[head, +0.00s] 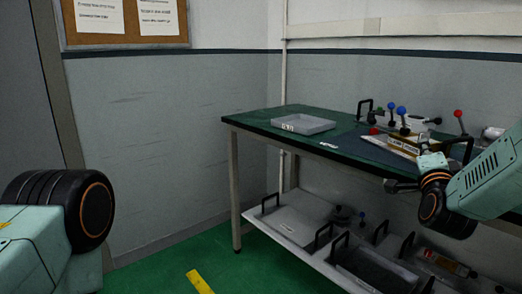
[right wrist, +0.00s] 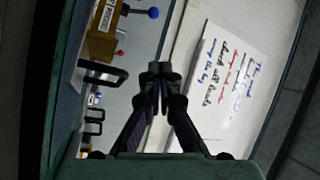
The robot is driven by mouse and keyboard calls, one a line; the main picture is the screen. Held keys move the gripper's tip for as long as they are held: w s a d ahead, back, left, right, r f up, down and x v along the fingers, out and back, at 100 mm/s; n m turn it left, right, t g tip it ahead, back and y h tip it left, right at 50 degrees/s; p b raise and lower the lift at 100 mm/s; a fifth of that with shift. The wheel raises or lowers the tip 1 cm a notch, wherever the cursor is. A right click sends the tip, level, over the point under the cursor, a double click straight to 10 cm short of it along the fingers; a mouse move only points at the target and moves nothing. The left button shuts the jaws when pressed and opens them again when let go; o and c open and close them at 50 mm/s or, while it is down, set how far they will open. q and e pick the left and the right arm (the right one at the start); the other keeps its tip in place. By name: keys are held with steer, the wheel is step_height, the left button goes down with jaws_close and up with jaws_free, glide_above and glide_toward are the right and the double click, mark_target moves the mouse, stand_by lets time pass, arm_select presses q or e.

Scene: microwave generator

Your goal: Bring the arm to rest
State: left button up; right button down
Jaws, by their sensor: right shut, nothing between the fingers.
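My right arm comes in from the right in the head view, in front of the green-topped table (head: 265,121). In the right wrist view my right gripper (right wrist: 160,78) is shut, its dark fingertips together with nothing between them. In the head view its fingers are small and dark and partly hidden by the wrist. Part of my left arm shows at the left edge of the head view, but its gripper is out of the picture.
A grey tray (head: 303,124) sits on the table, with ball-topped levers (head: 401,112) to the right. Trays with black handles fill the lower shelf (head: 262,222). A whiteboard (right wrist: 225,85) with writing shows in the wrist view.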

steer(key=s+a+f+n+g+y, duration=0.2)
steer(key=s+a+f+n+g, duration=0.15)
steer(key=f, duration=0.55)
steer(key=s+a+f+n+g+y, duration=0.25)
steer(key=s+f+n, duration=0.2)
steer(key=f, duration=0.45)
steer(key=s+a+f+n+g+y, duration=0.25)
steer(key=s+a+f+n, duration=0.2)
steer(key=f, duration=0.55)
steer(key=s+a+f+n+g, duration=0.1)
steer(key=s+f+g, duration=0.2)
steer(key=s, duration=0.8)
steer(key=s+a+f+n+g, duration=0.2)
steer(key=s+f+g, duration=0.2)
steer(key=s+f, duration=0.3)
steer(key=s+a+f+n+g, duration=0.1)
steer(key=s+f, duration=0.5)
steer(key=s, duration=1)
steer(key=shift+s+a+g+p, duration=0.2)
steer(key=shift+a+g+p, duration=0.3)
steer(key=shift+g, duration=0.75)
